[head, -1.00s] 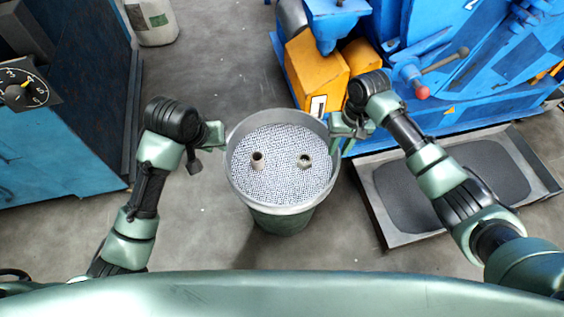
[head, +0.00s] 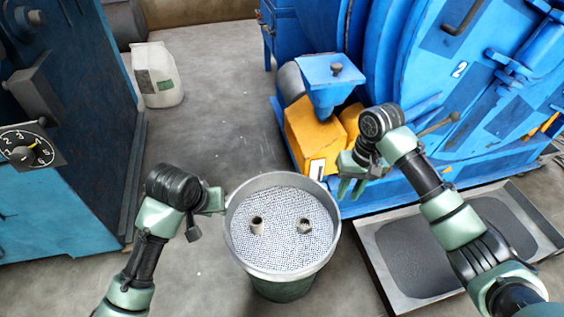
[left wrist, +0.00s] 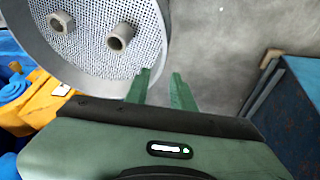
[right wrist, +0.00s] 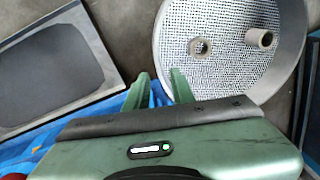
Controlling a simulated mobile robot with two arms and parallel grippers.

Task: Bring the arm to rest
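My left gripper (head: 218,200) is at the left rim of a grey-green bucket (head: 236,250); in the left wrist view (left wrist: 160,78) its fingers are apart, with bare floor showing between them. I cannot tell whether it touches the rim. My right gripper (head: 352,182) is just right of the bucket rim, fingers pointing down. In the right wrist view (right wrist: 162,78) its fingers are apart and empty, close beside the rim.
A blue machine (head: 430,60) with an orange block (head: 312,135) stands behind my right arm. A grey tray (head: 372,262) lies on the floor at the right. A blue cabinet (head: 70,215) with a dial stands left. A white sack (head: 157,78) stands behind; open floor lies between.

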